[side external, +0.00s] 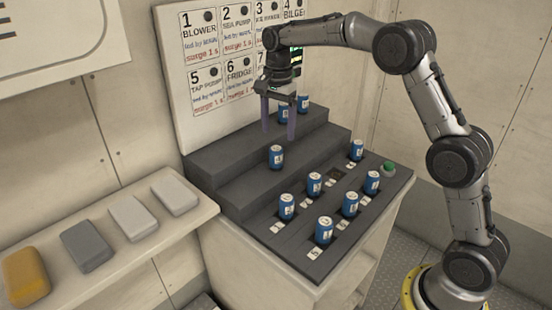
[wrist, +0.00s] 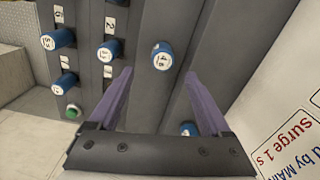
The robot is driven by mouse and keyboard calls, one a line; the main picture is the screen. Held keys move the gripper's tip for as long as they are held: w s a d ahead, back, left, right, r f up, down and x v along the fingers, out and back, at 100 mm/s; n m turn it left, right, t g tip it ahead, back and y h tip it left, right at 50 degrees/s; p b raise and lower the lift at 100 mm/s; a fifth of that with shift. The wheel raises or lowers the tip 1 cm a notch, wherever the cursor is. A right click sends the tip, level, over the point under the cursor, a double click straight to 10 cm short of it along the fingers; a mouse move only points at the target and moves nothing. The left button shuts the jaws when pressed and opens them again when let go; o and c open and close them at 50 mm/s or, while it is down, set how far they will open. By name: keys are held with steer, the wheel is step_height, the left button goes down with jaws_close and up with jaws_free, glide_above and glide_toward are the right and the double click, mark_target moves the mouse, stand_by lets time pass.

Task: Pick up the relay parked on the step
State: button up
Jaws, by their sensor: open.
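The relay on the step (side external: 276,157) is a blue cylinder with a white label, standing upright on the middle step of the dark stepped console (side external: 225,183). In the wrist view it shows (wrist: 162,55) just past the gap between the fingertips, with nothing touching it. My gripper (side external: 278,132) has two purple fingers pointing down, spread and empty, above and slightly behind this relay. The fingers also show in the wrist view (wrist: 159,74). Two more blue relays (side external: 303,103) stand on the upper step behind the fingers, one partly hidden by them.
Several blue relays (side external: 324,230) stand in numbered sockets on the lower deck, where one socket (side external: 337,173) looks empty. A green button (side external: 388,167) is at its right end. A labelled white panel (side external: 215,80) rises behind. A shelf (side external: 120,250) at left holds several blocks.

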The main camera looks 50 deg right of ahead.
mark_target(276, 148)
steer(key=shift+w+a+f, duration=0.1)
steer(key=shift+f, duration=1.85)
steer(key=shift+w+a+f, duration=0.1)
steer(key=shift+f, duration=1.85)
steer(key=shift+r, duration=0.1)
jaws_close()
